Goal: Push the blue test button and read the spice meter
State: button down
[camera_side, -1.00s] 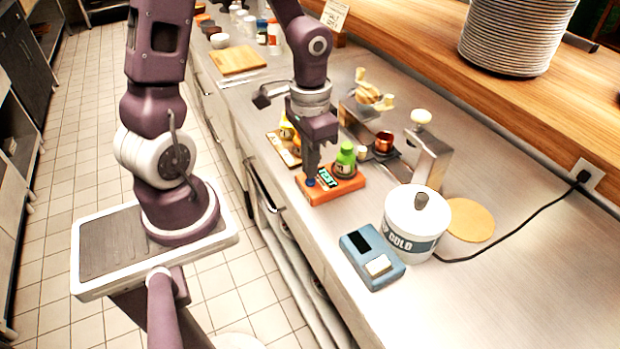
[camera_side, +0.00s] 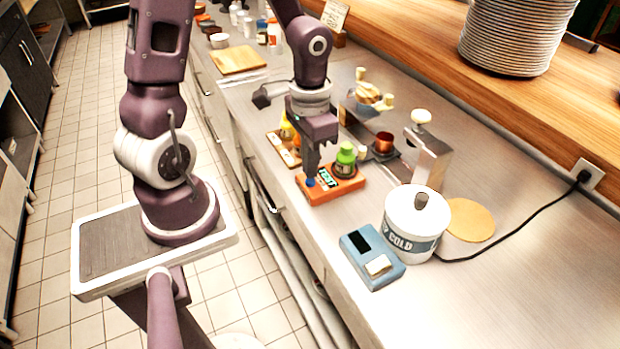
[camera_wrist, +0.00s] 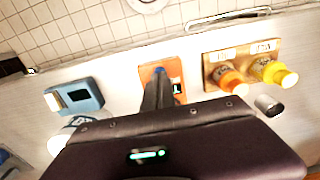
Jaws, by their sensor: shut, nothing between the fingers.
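The orange spice meter (camera_side: 343,191) lies on the steel counter with a dark display marked TEST. Its blue test button (camera_side: 310,183) is at the left end; it also shows in the wrist view (camera_wrist: 159,71). In the wrist view my gripper (camera_wrist: 158,82) partly covers the meter (camera_wrist: 150,73). I cannot tell whether the tips touch or press the button. The display's reading is too small to read.
A wooden holder with yellow and orange bottles (camera_wrist: 262,68) stands close beside the meter. A blue device (camera_side: 372,256) and a white COLD tub (camera_side: 413,225) stand nearer the camera. A copper cup (camera_side: 384,142) is behind. The counter's front edge is close.

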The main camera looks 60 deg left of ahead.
dwell(0.4)
jog(key=shift+f, duration=1)
jog(key=shift+r, duration=1)
notch_tip(320, 180, up, 4)
jog(key=shift+r, duration=0.55)
